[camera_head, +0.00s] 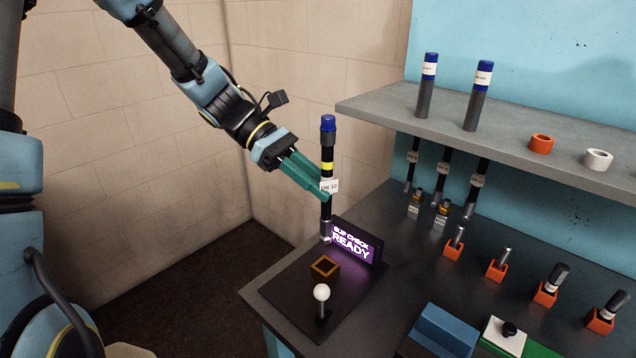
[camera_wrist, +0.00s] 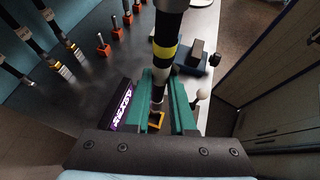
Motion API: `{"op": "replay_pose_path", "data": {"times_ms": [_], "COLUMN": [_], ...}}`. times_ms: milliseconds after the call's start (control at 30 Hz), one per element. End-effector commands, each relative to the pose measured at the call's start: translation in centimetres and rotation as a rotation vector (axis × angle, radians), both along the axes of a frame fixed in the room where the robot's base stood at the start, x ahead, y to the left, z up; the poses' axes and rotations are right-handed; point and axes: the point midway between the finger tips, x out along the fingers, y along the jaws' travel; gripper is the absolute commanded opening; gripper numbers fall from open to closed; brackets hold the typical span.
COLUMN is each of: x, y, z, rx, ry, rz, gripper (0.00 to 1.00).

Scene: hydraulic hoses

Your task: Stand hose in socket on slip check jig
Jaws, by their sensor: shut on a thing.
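A black hose (camera_head: 327,155) with a blue top cap, a yellow band, a white "DN 10" tag and a metal lower end stands upright in my gripper (camera_head: 322,188). My gripper's green fingers are shut on it around the tag. The hose and its yellow band also show in the wrist view (camera_wrist: 167,50). The slip check jig (camera_head: 290,292) is a dark plate with a square brown socket (camera_head: 325,267), a white ball-topped lever (camera_head: 321,293) and a lit sign (camera_head: 351,243) reading "SLIP CHECK READY". The hose's lower end is above the socket, apart from it.
Several orange holders with fittings (camera_head: 497,268) stand on the bench. A blue block (camera_head: 445,327) lies at the front.

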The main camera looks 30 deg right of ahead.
Motion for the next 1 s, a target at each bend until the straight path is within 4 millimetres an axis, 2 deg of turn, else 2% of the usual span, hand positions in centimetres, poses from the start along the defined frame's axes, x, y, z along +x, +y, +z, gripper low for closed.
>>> {"op": "replay_pose_path", "data": {"times_ms": [600, 1000], "x": [0.0, 0.0], "y": [0.0, 0.0], "z": [0.5, -3.5], "rx": [-0.002, -0.001], "ry": [0.005, 0.004], "rz": [0.001, 0.002], "gripper": [0.00, 0.00]}}
